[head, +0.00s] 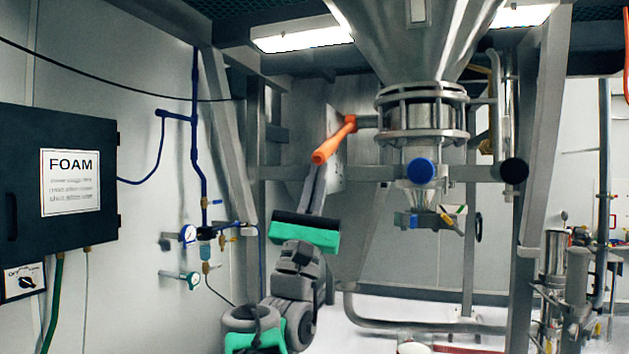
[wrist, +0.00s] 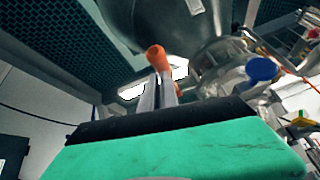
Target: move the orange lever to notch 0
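The orange lever (head: 334,140) has a thick round grip. It slopes from a grey plate under the hopper down and left to its free end. My gripper (head: 317,172) reaches up from below, its fingertips close beneath or at that free end. In the wrist view, the two grey fingers (wrist: 158,82) stand close together, with the lever's orange end (wrist: 157,58) showing at and above their tips. I cannot tell whether the fingers touch or clasp the lever. The notch marks cannot be made out.
The steel hopper (head: 417,40) with its flanged neck hangs to the right of the lever. A slanted frame post (head: 228,130) stands left. A dark FOAM cabinet (head: 60,180) is on the left wall.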

